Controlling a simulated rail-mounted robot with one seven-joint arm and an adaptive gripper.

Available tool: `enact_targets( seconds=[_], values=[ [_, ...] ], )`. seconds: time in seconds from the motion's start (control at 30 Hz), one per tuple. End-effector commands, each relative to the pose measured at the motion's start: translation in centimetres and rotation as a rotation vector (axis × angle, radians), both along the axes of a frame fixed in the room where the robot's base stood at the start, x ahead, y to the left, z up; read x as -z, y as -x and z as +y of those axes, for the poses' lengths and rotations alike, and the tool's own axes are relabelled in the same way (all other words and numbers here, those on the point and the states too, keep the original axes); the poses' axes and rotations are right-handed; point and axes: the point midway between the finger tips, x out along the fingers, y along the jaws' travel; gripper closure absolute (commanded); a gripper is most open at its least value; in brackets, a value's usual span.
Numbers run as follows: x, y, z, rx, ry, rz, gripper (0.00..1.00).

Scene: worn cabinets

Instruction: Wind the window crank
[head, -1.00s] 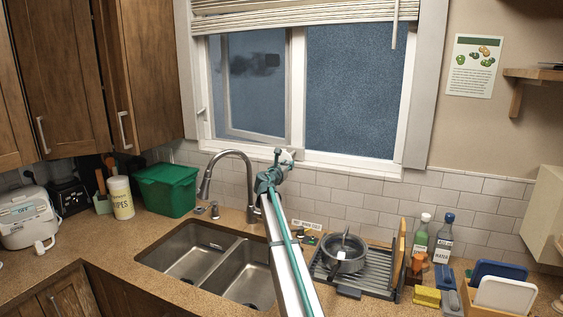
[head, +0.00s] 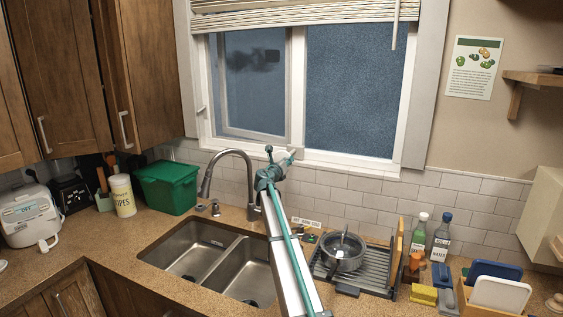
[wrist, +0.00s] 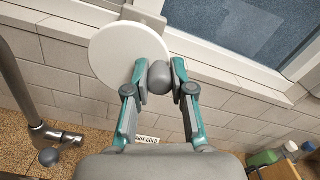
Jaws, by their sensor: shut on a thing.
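The window crank shows in the wrist view as a round white disc (wrist: 125,55) with a grey ball knob (wrist: 159,77). My gripper (wrist: 160,79) is shut on the knob, with one teal finger on each side of it. In the head view my gripper (head: 276,163) is at the sill below the middle of the window (head: 255,85), and it hides most of the crank. The window's left sash (head: 248,132) sits slightly askew in its frame.
The curved faucet (head: 228,156) stands just left of my arm, over the double sink (head: 215,262). A dish rack (head: 385,270) with a pot (head: 343,251) is to the right. A green bin (head: 166,188) stands at the left. Tiled wall lies behind the gripper.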

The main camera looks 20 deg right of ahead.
Motion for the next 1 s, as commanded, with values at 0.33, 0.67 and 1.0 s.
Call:
enact_targets(
  seconds=[0.33,0.67,1.0],
  values=[
    [-0.6,-0.4,0.5,-0.003,0.168,0.188,1.00],
    [-1.0,-0.6,0.7,-0.003,0.280,0.313,1.00],
    [-1.2,-0.9,0.9,-0.004,0.343,0.384,1.00]
  ],
)
